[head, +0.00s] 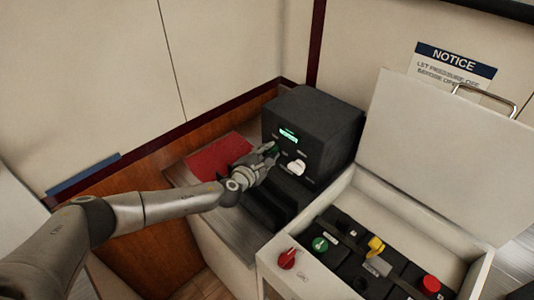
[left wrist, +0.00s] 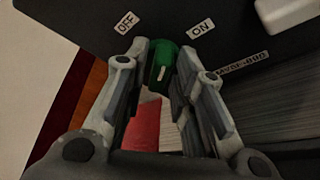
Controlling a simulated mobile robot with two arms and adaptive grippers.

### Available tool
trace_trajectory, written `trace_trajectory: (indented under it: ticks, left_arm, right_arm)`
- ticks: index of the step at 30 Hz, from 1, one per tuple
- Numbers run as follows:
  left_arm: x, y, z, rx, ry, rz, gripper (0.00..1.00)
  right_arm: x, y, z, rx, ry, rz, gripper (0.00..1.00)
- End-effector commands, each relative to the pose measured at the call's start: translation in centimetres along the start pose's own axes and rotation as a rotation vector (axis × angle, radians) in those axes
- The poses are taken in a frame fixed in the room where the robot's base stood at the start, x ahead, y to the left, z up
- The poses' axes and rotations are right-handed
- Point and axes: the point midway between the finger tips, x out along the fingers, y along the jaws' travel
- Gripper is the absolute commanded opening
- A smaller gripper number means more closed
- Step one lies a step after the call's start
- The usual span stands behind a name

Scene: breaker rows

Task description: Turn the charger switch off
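The charger (head: 312,125) is a black box with a lit green display, standing against the wall in the head view. Its green charger switch (left wrist: 161,66) is a knob in the left wrist view. An OFF label (left wrist: 124,22) is on the picture's left of it and an ON label (left wrist: 201,28) on the right. My left gripper (left wrist: 163,58) has its fingertips drawn in on both sides of the knob and looks shut on it. In the head view the left gripper (head: 266,156) is at the charger's front and partly hides the switch. My right gripper is not in view.
A white knob (head: 297,167) is on the charger's front beside the gripper. A red sheet (head: 219,156) lies on the bench. At the lower right, an open white box (head: 332,207) holds black units with coloured knobs; its lid stands raised. A NOTICE sign (head: 455,62) is behind.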

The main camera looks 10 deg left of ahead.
Motion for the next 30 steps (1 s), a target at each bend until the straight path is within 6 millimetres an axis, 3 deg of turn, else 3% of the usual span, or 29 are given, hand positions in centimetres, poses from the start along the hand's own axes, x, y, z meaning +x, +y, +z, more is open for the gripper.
trace_trajectory:
  ticks: [5,17,30]
  left_arm:
    - [0.0,0.0,0.0,0.0,0.0,0.0,0.0]
    - [-0.1,0.1,0.0,-0.051,0.002,-0.022,0.0]
    - [-0.1,0.6,0.1,-0.365,0.002,-0.153,0.0]
  right_arm:
    - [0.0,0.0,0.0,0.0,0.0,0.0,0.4]
    - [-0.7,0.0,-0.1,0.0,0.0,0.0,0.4]
    - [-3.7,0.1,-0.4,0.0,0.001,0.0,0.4]
